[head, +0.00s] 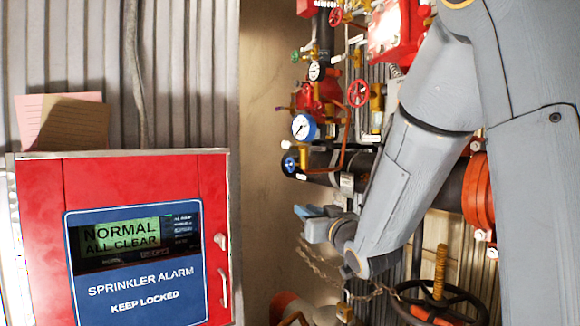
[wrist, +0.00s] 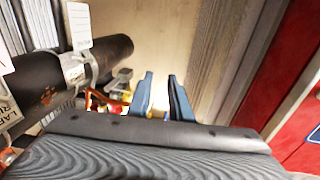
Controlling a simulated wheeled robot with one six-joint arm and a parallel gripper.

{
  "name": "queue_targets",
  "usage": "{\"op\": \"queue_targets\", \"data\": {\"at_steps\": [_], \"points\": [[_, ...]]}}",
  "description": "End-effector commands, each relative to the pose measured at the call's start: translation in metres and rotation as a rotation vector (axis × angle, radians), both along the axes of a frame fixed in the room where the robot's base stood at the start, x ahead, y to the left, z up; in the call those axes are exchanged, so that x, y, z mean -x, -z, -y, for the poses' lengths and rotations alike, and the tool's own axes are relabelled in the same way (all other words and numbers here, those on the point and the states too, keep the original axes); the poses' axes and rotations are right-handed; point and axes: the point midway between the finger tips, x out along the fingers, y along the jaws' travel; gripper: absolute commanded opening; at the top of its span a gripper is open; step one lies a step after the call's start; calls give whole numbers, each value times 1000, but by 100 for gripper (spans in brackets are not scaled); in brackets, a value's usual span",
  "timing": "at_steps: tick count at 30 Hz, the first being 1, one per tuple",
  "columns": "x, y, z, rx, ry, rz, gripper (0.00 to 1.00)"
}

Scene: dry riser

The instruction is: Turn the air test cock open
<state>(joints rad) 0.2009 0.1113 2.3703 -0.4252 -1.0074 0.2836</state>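My gripper (head: 312,212) is in the middle of the head view, just below the end of a dark horizontal pipe (head: 325,160). In the wrist view its two blue fingers (wrist: 161,82) stand apart with nothing between them. I cannot tell for sure which fitting is the air test cock. Candidates in the head view are a small blue-handled valve (head: 290,163) at the pipe's left end and a red handwheel (head: 358,93) higher up. In the wrist view small yellow and red parts (wrist: 108,102) show left of the fingers, partly hidden by the gripper body.
A red sprinkler alarm cabinet (head: 120,180) fills the left, its display reading normal. Gauges (head: 303,127) and red valves crowd the riser above my gripper. A chain (head: 325,268) and a dark handwheel (head: 440,300) are below. Bare wall (head: 262,200) lies left of my gripper.

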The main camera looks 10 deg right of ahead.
Motion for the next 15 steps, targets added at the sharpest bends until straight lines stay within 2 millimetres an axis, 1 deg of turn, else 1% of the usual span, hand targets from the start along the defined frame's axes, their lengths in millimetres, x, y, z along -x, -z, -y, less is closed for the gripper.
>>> {"op": "queue_targets", "data": {"at_steps": [1,3,6,9,11,15], "points": [[0,-21,-1,-11,-28,77,19],[3,-47,-4,-26,-69,174,19],[9,-72,-8,-41,-116,270,19],[14,-86,-10,-51,-142,322,19],[13,-91,-12,-53,-150,337,19],[1,-99,-17,-55,-155,342,19]]}}
